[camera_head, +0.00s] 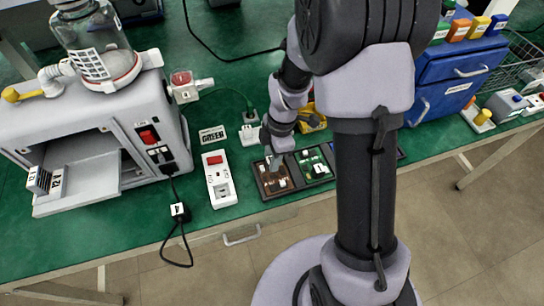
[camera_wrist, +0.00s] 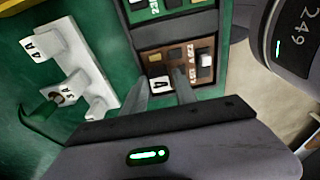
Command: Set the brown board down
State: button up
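The brown board (camera_head: 284,186) lies in the left compartment of a dark tray (camera_head: 265,199) near the table's front edge. It carries a white block marked A and other small parts, and also shows in the wrist view (camera_wrist: 197,48). My gripper (camera_head: 275,162) points down at the board. In the wrist view its two fingertips (camera_wrist: 162,76) stand apart, with the white A block between them and no clear contact. The board looks flat inside the tray walls. My fingers and palm hide part of its near side.
A green board (camera_head: 316,169) lies in the neighbouring compartment. A white power strip (camera_head: 219,180) is left of the tray, with a grey machine (camera_head: 90,120) beyond it. A blue drawer box (camera_head: 455,75) stands at the right.

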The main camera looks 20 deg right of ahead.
jog(key=shift+o, duration=0.9)
jog(key=shift+r, duration=0.1)
jog(key=s+r+m+t+p, duration=0.1)
jog(key=s+r+m+p, duration=0.2)
jog(key=r, duration=0.8)
jog(key=s+r+m+t+p, duration=0.1)
jog(key=r+m+p, duration=0.3)
jog(key=r, duration=0.7)
jog(key=s+a+r+m+t, duration=0.2)
jog(key=s+r+m, duration=0.2)
jog(key=s+m, duration=0.2)
jog(key=s+a+r+m+t+b, duration=0.1)
jog(key=s+r+m, duration=0.3)
jog(key=m, duration=0.5)
jog(key=shift+s+a+t, duration=0.4)
jog(key=shift+s+a, duration=0.2)
jog(key=shift+s, duration=0.5)
